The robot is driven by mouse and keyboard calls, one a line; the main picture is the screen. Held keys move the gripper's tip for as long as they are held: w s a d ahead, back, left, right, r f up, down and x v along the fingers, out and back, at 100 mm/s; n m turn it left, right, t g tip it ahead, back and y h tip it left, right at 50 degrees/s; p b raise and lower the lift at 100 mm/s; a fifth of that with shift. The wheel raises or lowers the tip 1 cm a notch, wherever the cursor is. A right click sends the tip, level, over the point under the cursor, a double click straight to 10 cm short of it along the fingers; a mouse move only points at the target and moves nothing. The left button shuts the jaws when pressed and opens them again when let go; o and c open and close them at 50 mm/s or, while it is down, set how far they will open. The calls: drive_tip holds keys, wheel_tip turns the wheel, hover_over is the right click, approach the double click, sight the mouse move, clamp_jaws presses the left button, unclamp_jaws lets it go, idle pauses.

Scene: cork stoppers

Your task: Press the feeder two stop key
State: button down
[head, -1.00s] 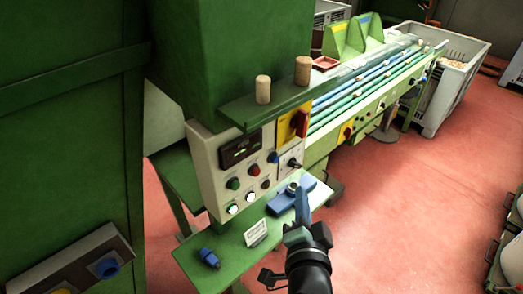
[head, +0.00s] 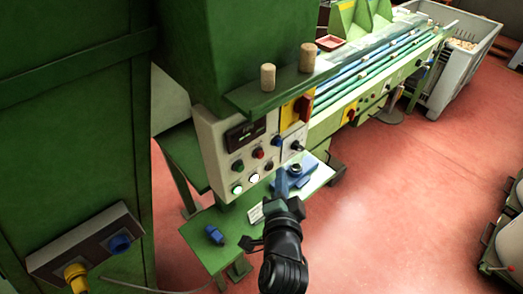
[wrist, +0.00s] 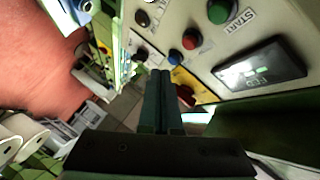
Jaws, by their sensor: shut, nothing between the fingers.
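The grey control panel (head: 212,150) faces me with a dark display (head: 245,133), a green button (head: 238,166), a red button (head: 257,153) and a blue button (head: 275,140). Below them are lit white buttons (head: 253,178) and a dark button (head: 269,167). A selector knob (head: 296,146) sits at the right. My gripper (head: 280,172) is shut and empty, in front of the panel's lower right part; I see no contact. In the wrist view the gripper (wrist: 159,74) points past the red button (wrist: 192,38) and blue button (wrist: 175,57). "START" is readable beside the green button (wrist: 221,10); no feeder two label is readable.
A red switch on a yellow plate (head: 298,108) is at the panel's right. Two corks (head: 268,78) stand on the green shelf above. Red floor at right is open.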

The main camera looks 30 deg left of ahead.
sight(260, 155)
drive_tip(key=shift+w+a+p, duration=0.35)
drive_tip(key=shift+a, duration=0.55)
drive_tip(key=shift+w+a+p, duration=0.3)
drive_tip(key=shift+a, duration=0.55)
drive_tip(key=shift+a, duration=0.1)
idle(0.6)
drive_tip(key=shift+w+a, duration=0.15)
drive_tip(key=shift+a, duration=0.15)
drive_tip(key=shift+w+a+p, duration=0.15)
drive_tip(key=shift+a+p, duration=0.3)
idle(0.7)
drive_tip(key=shift+d, duration=0.15)
drive_tip(key=shift+s+d+b, duration=0.3)
drive_tip(key=shift+s+d, duration=0.05)
drive_tip(key=shift+d, duration=0.35)
